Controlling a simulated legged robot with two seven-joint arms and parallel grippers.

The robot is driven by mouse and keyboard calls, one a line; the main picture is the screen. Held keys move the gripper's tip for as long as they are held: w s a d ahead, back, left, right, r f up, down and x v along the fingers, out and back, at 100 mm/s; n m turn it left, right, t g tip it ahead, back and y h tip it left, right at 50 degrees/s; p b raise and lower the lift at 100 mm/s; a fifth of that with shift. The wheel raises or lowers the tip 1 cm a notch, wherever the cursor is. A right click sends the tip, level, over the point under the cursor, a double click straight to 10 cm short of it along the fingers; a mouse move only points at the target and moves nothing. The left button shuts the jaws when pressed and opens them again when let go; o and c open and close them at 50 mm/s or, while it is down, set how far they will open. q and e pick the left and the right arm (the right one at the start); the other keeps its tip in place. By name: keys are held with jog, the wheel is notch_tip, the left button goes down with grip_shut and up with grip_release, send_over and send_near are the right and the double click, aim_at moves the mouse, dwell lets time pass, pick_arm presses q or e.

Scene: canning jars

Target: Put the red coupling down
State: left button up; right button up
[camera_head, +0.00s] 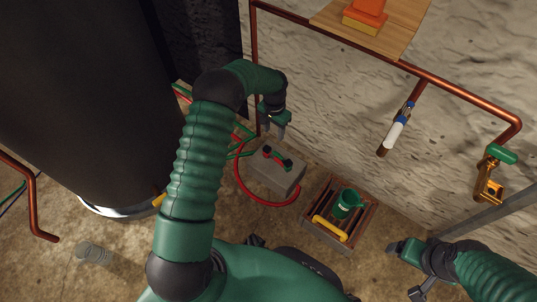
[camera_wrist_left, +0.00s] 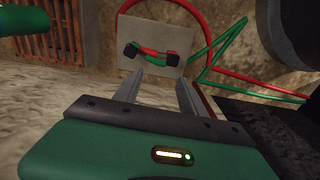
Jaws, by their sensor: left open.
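The red coupling (camera_head: 277,158), a short red piece with dark ends, lies on top of a grey block (camera_head: 290,181) on the floor. It also shows in the left wrist view (camera_wrist_left: 150,52), beyond my fingertips, with a little green beside the red. My left gripper (camera_head: 270,134) is open and empty, with its fingers apart and pointing toward the block. In the left wrist view a gap shows between the fingers (camera_wrist_left: 158,80) and the coupling. My right gripper (camera_head: 405,262) is at the lower right, away from the block; its jaw opening is unclear.
A slatted crate (camera_head: 312,226) with a green mug (camera_head: 347,203) and a yellow handle stands right of the block. A red hose (camera_head: 243,183) curves around the block's left side. A dark tank (camera_head: 80,90) stands at left. Copper pipes (camera_head: 470,93) run along the wall.

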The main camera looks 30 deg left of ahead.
pick_arm(q)
jog(key=s+d+r+t, duration=0.1)
jog(key=s+d+r, duration=0.6)
jog(key=d+r, duration=0.15)
jog(key=s+d+r, duration=0.2)
jog(key=s+r, duration=0.1)
jog(key=s, duration=0.5)
jog(key=s+d+r+n+t, duration=0.1)
jog(key=s+d+r, duration=0.1)
jog(key=s, duration=0.6)
jog(key=shift+s+d+r, duration=0.3)
jog(key=shift+r, duration=0.1)
